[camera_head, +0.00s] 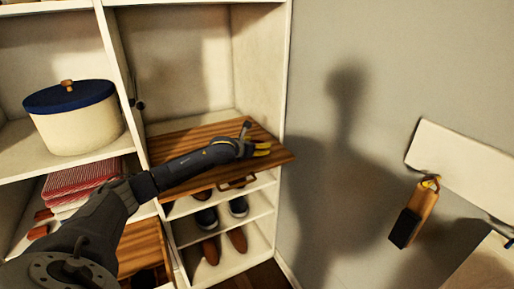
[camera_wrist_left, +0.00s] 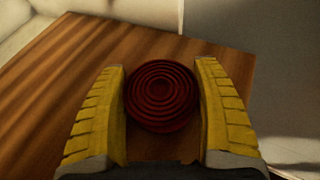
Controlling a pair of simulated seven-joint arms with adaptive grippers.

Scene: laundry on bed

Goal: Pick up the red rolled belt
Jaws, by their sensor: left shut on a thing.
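The red rolled belt (camera_wrist_left: 162,96) is a dark red coil, seen in the left wrist view between the two yellow fingers of my left gripper (camera_wrist_left: 163,110). The gripper is shut on it, one finger on each side. The wooden surface shows just around and behind the coil. In the head view my left gripper (camera_head: 262,149) is over the right part of that wooden surface (camera_head: 210,172); I cannot make out the belt there. My right gripper is in neither view.
The white shelf unit (camera_head: 287,75) rises around the wooden surface, with shoes (camera_head: 238,206) on shelves below. A blue-lidded round box (camera_head: 78,125) and folded red striped cloth (camera_head: 80,178) are on the left. A brush (camera_head: 415,213) hangs on the right wall.

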